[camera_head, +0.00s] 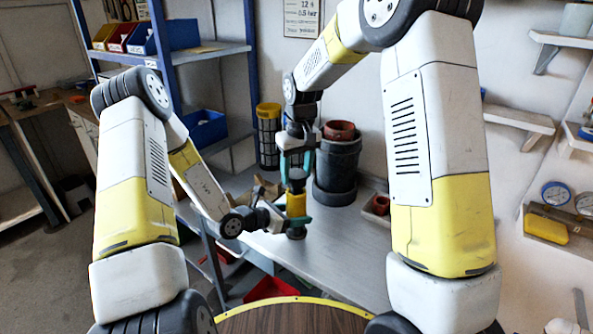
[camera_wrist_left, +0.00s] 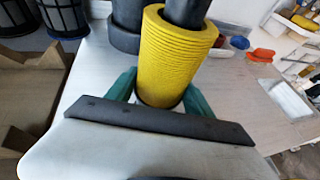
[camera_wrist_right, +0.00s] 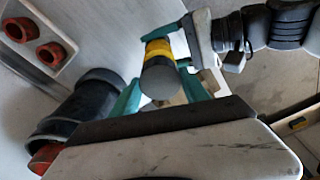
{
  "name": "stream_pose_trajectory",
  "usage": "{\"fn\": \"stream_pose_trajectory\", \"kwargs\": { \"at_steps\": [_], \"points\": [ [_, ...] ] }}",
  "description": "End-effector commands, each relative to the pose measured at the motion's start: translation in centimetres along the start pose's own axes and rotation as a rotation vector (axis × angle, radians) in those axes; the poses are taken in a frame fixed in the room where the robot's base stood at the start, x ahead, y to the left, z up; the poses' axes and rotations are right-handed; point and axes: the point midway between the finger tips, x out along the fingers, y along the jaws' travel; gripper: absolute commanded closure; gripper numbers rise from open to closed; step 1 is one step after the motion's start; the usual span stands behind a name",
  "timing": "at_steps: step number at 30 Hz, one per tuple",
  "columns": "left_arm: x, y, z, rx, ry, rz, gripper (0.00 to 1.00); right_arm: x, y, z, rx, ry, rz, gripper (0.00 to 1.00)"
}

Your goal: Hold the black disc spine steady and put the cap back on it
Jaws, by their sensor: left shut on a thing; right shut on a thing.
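A yellow ribbed upright piece (camera_head: 296,204), which I take for the disc spine, stands on the bench with a dark foot. My left gripper (camera_head: 295,221) is shut on it low down; in the left wrist view the yellow ribs (camera_wrist_left: 177,55) rise between the teal fingers, and a dark cylinder (camera_wrist_left: 186,12) comes out of the top. My right gripper (camera_head: 296,172) is directly above, fingers pointing down, shut on a dark grey round cap (camera_wrist_right: 160,80). The cap lines up with yellow and black bands (camera_wrist_right: 157,46) below it. I cannot tell whether it is seated.
A dark grey bin (camera_head: 338,165) with a reddish pot (camera_head: 339,131) stands close behind, right of the grippers. A yellow-and-black cylindrical cage (camera_head: 268,135) stands behind left. A tray with reddish cups (camera_head: 380,204) lies right. The front bench top (camera_head: 335,255) is clear.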

Motion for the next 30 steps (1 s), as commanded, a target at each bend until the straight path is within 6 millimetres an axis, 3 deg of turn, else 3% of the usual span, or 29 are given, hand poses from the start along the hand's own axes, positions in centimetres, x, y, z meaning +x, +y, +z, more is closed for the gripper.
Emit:
{"fn": "stream_pose_trajectory", "kwargs": {
  "at_steps": [6,30],
  "points": [
    [0.0,0.0,0.0,0.000,-0.001,0.000,1.00,1.2,0.0,0.2,0.000,-0.002,-0.001,0.85],
    [0.0,0.0,0.0,0.000,-0.001,0.000,1.00,1.7,0.0,0.2,-0.001,0.000,0.000,0.85]
  ]
}}
